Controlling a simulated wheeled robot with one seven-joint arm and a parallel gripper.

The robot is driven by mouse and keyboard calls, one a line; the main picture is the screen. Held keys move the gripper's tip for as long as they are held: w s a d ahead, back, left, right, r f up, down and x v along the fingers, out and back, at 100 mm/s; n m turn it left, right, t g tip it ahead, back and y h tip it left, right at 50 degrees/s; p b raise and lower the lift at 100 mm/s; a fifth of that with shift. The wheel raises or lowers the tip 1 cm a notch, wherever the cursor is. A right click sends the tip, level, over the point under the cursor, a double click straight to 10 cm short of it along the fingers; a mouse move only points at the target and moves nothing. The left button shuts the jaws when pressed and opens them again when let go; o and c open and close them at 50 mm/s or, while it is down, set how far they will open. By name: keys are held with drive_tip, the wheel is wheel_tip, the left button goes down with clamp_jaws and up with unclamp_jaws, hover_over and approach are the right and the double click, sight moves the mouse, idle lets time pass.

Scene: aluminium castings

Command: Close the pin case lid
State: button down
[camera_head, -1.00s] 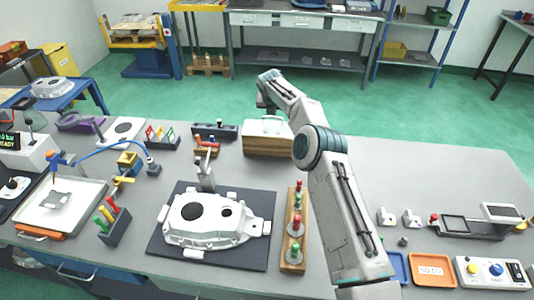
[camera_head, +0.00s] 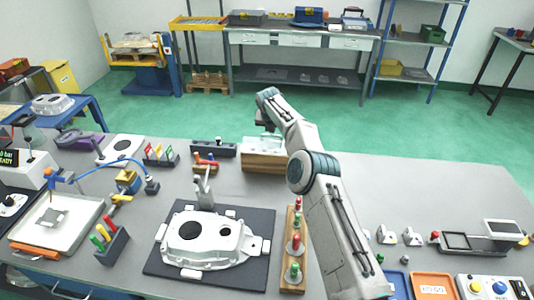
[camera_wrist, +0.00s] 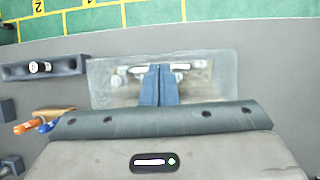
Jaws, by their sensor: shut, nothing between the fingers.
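The pin case (camera_head: 264,163) is a wooden box at the back middle of the bench in the head view. Its pale, see-through lid (camera_head: 256,143) lies over its top; I cannot tell whether it is fully down. In the wrist view the see-through lid (camera_wrist: 218,92) spans the case, with whitish pins blurred below it. My gripper (camera_wrist: 158,100) is shut and empty, its blue fingers over the middle of the lid. I cannot tell whether they touch it. In the head view my gripper (camera_head: 266,126) is just above the case, partly hidden by my arm.
A dark block (camera_head: 214,149) stands left of the case, with a small wooden holder of coloured handles (camera_head: 205,162) near it. A large casting (camera_head: 205,240) lies on a dark mat in front. The bench right of my arm is clear towards the back.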

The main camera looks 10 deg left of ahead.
drive_tip(key=b+v, duration=0.5)
drive_tip(key=v, duration=0.9)
drive_tip(key=s+d+r+m, duration=0.7)
drive_tip(key=s+m, duration=0.2)
drive_tip(key=s, duration=0.2)
drive_tip(key=s+d+r+m+g+h, duration=0.1)
drive_tip(key=s+d+m, duration=0.35)
drive_tip(key=s, duration=0.25)
drive_tip(key=s+d+r+m, duration=0.1)
drive_tip(key=s+d+m, duration=0.3)
drive_tip(key=s+m, duration=0.15)
drive_tip(key=s+d+f+m, duration=0.3)
drive_tip(key=s+m, duration=0.2)
drive_tip(key=s, duration=0.3)
drive_tip(key=s+d+f+m, duration=0.2)
drive_tip(key=s+d+m, duration=0.1)
drive_tip(key=s+m, duration=0.3)
drive_tip(key=s+d+f+m+g+y+b, duration=0.1)
drive_tip(key=s+d+f+m, duration=0.2)
drive_tip(key=s+m, duration=0.3)
drive_tip(key=s, duration=0.5)
drive_tip(key=shift+f, duration=0.3)
drive_tip(key=shift+s+d, duration=0.1)
